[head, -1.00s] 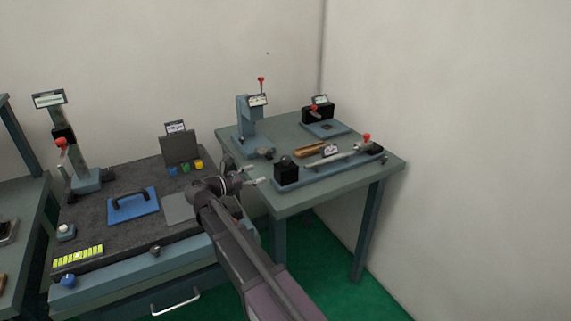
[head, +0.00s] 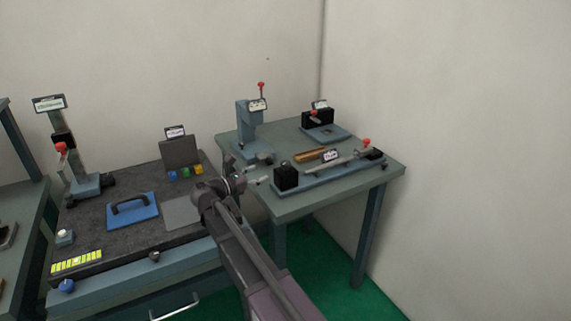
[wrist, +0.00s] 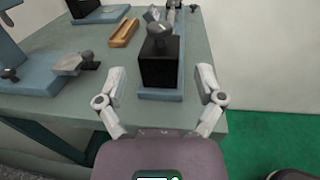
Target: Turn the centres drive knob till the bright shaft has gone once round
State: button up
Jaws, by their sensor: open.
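The centres stand on a long blue-grey base (head: 320,178) on the right table. A black block (head: 286,180) is at the base's left end, and a bright shaft (head: 335,163) runs to the right from it. In the wrist view the dark round drive knob (wrist: 159,31) shows at the top of the black block (wrist: 160,72). My gripper (head: 255,174) is open and empty, just left of the block in the head view. In the wrist view its fingers (wrist: 161,82) spread either side of the block, short of the knob. The shaft is mostly hidden behind the knob there.
A red-topped knob (head: 366,142) stands at the centres' right end. A wooden piece (head: 310,155) lies behind the base. A press-like stand (head: 250,128) and another black fixture (head: 318,119) stand further back. The left bench (head: 90,220) holds a blue plate (head: 133,211).

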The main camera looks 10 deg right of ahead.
aim_at(285, 162)
jog(key=x, duration=1.1)
jog(key=shift+a, duration=0.1)
jog(key=c, duration=1.1)
jog(key=shift+w+a, duration=0.1)
jog(key=shift+a, duration=0.1)
jog(key=shift+c, duration=0.2)
jog(key=shift+d, duration=0.2)
